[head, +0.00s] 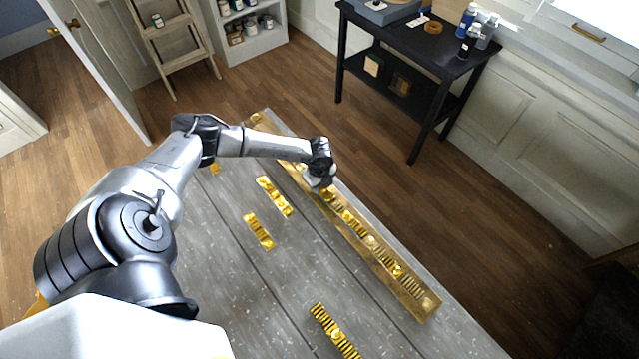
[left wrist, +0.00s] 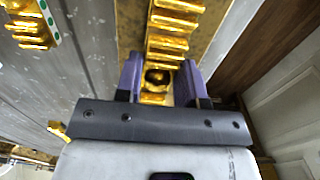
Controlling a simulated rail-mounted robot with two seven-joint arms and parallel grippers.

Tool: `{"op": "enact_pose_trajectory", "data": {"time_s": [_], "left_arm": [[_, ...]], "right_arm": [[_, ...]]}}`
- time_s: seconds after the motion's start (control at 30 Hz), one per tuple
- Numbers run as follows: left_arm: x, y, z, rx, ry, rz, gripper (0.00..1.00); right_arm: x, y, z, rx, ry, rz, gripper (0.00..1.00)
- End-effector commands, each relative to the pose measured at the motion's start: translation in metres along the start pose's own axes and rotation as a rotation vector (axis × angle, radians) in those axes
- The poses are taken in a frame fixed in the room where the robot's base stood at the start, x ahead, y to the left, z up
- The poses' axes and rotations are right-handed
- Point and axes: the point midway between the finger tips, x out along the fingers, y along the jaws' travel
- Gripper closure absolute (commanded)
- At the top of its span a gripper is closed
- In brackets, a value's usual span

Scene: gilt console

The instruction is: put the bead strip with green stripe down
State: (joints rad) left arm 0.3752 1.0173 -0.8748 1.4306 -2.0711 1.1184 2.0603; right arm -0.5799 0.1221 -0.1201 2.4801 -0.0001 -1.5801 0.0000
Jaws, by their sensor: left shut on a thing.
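My left gripper (head: 318,186) is low over the long gilt rail (head: 428,306) on the grey table. In the left wrist view its purple fingers (left wrist: 159,82) are shut on a gold bead strip (left wrist: 157,77), which lies along the rail. I cannot tell whether the strip touches the rail, and I see no green stripe on it. At the upper left of the left wrist view is another gold piece (left wrist: 28,28), beside a pale edge with green marks (left wrist: 49,18). My right gripper is not in view.
Loose gold strips lie on the grey table (head: 300,270), among them one near the gripper (head: 274,196), one left of it (head: 259,231) and a longer one in front (head: 335,332). A black side table (head: 415,80) with bottles stands beyond. Bare tabletop lies between the strips.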

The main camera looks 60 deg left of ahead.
Motion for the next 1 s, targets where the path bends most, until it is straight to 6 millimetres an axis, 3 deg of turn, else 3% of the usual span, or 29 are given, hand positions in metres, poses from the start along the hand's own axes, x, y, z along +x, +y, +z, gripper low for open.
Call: {"op": "enact_pose_trajectory", "data": {"time_s": [0.47, 0.5, 0.73, 1.0], "left_arm": [[0.0071, -0.0003, 0.0002, -0.001, 0.0, -0.001, 0.9], [0.0068, -0.0003, 0.0003, -0.001, 0.0, -0.001, 0.62], [0.0065, -0.0002, 0.0002, 0.0, 0.0, 0.0, 0.4], [0.005, -0.0003, 0.0004, 0.0, -0.001, -0.001, 0.39]], "right_arm": [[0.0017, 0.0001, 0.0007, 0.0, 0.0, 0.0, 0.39], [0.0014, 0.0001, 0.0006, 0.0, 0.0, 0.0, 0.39], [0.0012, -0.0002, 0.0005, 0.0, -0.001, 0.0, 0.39], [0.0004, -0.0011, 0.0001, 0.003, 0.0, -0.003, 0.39]]}}
